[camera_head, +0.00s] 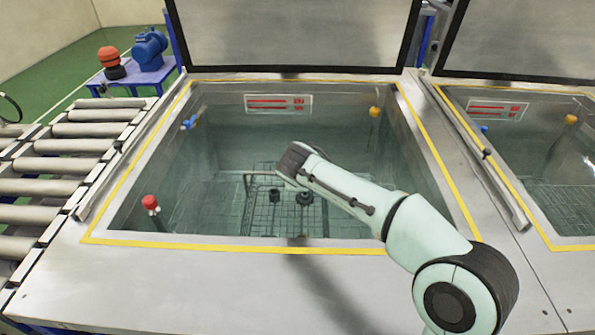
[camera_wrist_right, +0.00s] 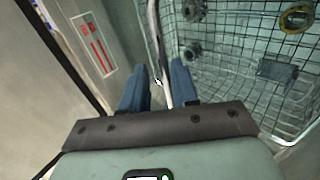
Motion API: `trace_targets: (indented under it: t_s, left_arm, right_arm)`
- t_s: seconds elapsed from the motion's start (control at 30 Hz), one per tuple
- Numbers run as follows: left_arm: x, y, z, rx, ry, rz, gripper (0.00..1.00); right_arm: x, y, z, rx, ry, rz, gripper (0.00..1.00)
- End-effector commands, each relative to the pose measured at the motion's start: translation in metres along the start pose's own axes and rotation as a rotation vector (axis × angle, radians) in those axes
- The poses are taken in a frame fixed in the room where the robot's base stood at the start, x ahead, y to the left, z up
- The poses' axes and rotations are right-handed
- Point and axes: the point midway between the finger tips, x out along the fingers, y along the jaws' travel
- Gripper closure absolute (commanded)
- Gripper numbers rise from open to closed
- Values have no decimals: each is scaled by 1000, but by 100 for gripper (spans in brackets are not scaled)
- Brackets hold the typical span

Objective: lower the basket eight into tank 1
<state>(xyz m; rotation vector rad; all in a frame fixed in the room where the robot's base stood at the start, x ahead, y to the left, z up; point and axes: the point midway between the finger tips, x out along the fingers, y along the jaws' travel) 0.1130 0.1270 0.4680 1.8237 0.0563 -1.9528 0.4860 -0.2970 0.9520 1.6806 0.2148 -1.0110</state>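A wire basket (camera_head: 318,221) is inside the left tank (camera_head: 200,160), seen through greenish water or glare; how deep it sits is unclear. It carries dark round parts. In the wrist view the basket's mesh (camera_wrist_right: 232,62) fills the right side, and its metal handle bar (camera_wrist_right: 155,25) runs between the two blue fingers of my right gripper (camera_wrist_right: 159,80). The fingers stand apart, with gaps beside the bar. In the head view my right arm reaches over the tank's front rim, and its wrist hides the fingers. The tank number is not readable. My left gripper is out of view.
The left tank's lid (camera_head: 290,35) stands raised behind it. A second tank (camera_head: 560,190) with a raised lid (camera_head: 530,35) is at the right. A roller conveyor (camera_head: 65,163) lies at the left. A blue table (camera_head: 135,78) holds a blue pump and an orange part.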

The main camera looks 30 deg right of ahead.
Motion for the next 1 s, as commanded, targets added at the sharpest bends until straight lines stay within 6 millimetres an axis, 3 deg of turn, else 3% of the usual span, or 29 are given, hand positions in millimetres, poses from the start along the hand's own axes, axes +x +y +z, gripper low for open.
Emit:
trace_targets:
  t_s: [0.37, 0.5, 1.0]
  left_arm:
    - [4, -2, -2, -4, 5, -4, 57]
    - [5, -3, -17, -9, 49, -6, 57]
    - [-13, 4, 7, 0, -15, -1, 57]
  right_arm:
    - [4, -6, 1, -5, -8, -13, 60]
    - [4, -5, 1, -4, -6, -10, 60]
    - [-110, 0, 0, -2, 1, -2, 60]
